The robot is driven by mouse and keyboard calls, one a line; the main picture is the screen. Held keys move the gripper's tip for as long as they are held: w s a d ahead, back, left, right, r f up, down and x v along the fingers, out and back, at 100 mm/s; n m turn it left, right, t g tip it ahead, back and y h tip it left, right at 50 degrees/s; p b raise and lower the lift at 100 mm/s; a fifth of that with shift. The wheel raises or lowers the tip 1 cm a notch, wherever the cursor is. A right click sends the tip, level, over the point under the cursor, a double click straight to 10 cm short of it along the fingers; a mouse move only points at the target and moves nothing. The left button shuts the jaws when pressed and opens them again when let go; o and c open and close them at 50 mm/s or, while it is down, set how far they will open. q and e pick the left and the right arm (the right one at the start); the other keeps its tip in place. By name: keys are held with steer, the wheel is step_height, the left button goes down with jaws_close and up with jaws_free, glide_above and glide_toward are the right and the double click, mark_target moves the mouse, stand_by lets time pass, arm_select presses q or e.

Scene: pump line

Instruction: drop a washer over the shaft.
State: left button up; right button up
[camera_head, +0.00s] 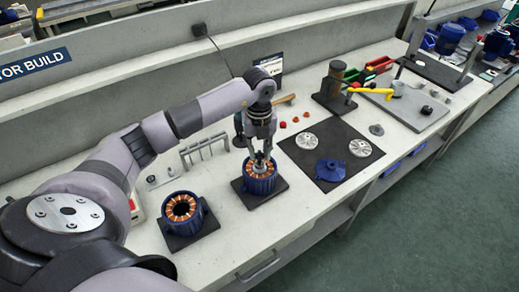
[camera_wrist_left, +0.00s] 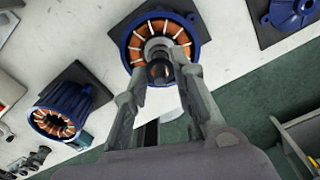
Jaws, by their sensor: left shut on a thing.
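My left gripper (camera_head: 260,160) points down over the right-hand blue motor housing (camera_head: 262,184) with its ring of copper windings. In the left wrist view the fingertips (camera_wrist_left: 160,68) are shut on a small dark round piece, which looks like the washer (camera_wrist_left: 159,70). It lies in line with the housing's centre, where a grey round part (camera_wrist_left: 156,46) shows inside the windings (camera_wrist_left: 132,42). The fingers and held piece hide most of the shaft. I cannot tell whether the piece touches the shaft. My right gripper is not in view.
A second wound housing (camera_head: 183,212) stands on a dark plate to the left. A dark mat (camera_head: 318,140) on the right holds a blue flange (camera_head: 330,170) and two silver discs (camera_head: 306,141). A grey rack (camera_head: 204,150) and a press (camera_head: 335,86) stand behind. The bench front is clear.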

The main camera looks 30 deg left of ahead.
arm_select(q)
steer(key=shift+f, duration=0.25)
steer(key=o, duration=0.7)
steer(key=shift+o, duration=0.5)
steer(key=shift+o, duration=1)
steer(key=shift+r, duration=0.1)
steer(key=shift+r+p, duration=1.8)
steer(key=shift+r, duration=0.75)
steer(key=shift+f, duration=0.1)
